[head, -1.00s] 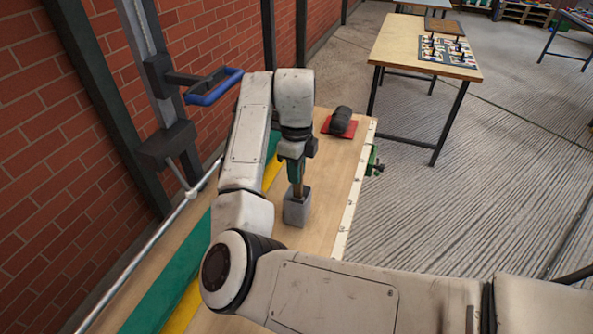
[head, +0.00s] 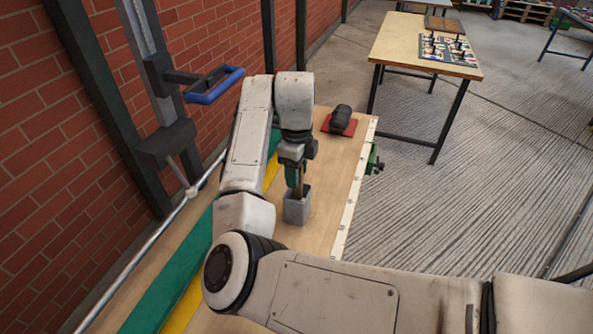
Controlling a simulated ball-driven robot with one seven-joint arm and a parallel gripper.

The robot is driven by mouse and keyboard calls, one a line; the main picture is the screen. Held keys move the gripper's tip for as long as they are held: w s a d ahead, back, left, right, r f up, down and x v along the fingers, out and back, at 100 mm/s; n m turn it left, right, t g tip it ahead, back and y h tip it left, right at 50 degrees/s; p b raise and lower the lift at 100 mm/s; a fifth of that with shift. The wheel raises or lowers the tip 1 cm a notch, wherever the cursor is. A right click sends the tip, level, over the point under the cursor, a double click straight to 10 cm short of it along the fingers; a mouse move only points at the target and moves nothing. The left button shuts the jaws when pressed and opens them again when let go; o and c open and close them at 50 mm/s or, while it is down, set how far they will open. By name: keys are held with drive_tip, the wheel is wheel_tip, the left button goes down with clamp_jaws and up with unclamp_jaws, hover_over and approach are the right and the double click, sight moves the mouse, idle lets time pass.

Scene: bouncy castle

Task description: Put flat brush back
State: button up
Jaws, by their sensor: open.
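The flat brush (head: 299,187) stands roughly upright in a small grey block-shaped holder (head: 297,211) on the wooden bench. Its brown part shows just above the holder's top, and the rest of it inside is hidden. My gripper (head: 294,175) points down directly over the holder, around the upper part of the brush. The jaws are open. A green piece shows at the fingers; I cannot tell whether it is brush or finger. The gap between brush and fingers is too small to see.
A dark rounded object (head: 341,119) lies on a red pad (head: 338,126) farther along the bench. A green clamp (head: 374,160) sits at the right edge. A blue handle (head: 214,86) juts out from a wall-side post. The bench right of the holder is clear.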

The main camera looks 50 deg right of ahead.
wheel_tip(320, 180, up, 12)
drive_tip(key=shift+r, duration=0.1)
idle(0.4)
idle(0.5)
